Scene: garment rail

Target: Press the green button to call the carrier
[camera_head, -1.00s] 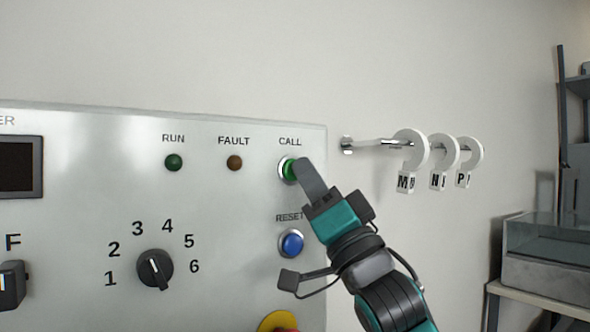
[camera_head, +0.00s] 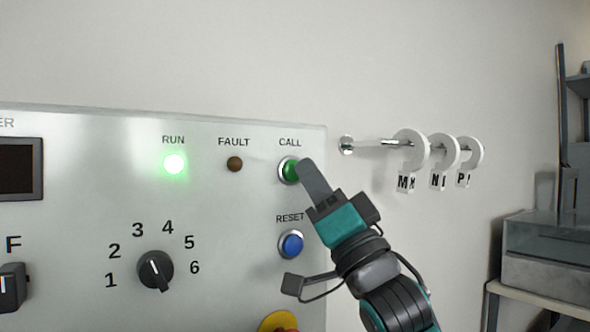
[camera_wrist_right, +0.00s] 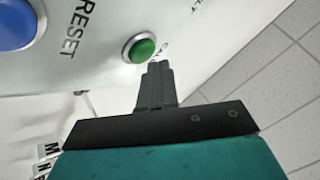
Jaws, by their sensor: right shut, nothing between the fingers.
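The green CALL button (camera_head: 288,170) sits in a silver ring at the upper right of the grey control panel (camera_head: 80,215). It also shows in the right wrist view (camera_wrist_right: 141,49). My right gripper (camera_head: 304,164) is shut and empty, its fingertips at the right edge of the green button in the head view. In the wrist view the fingertips (camera_wrist_right: 158,66) are just beside the button; I cannot tell whether they touch it. The RUN lamp (camera_head: 174,164) glows bright green. The FAULT lamp (camera_head: 234,164) is dark. My left gripper is out of view.
The blue RESET button (camera_head: 291,243) is just below, near my right wrist. A rotary knob (camera_head: 155,270) and a yellow-and-red button (camera_head: 279,322) are lower. A wall rail (camera_head: 368,143) with white lettered rings (camera_head: 412,148) is to the right. A shelf (camera_head: 540,290) stands far right.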

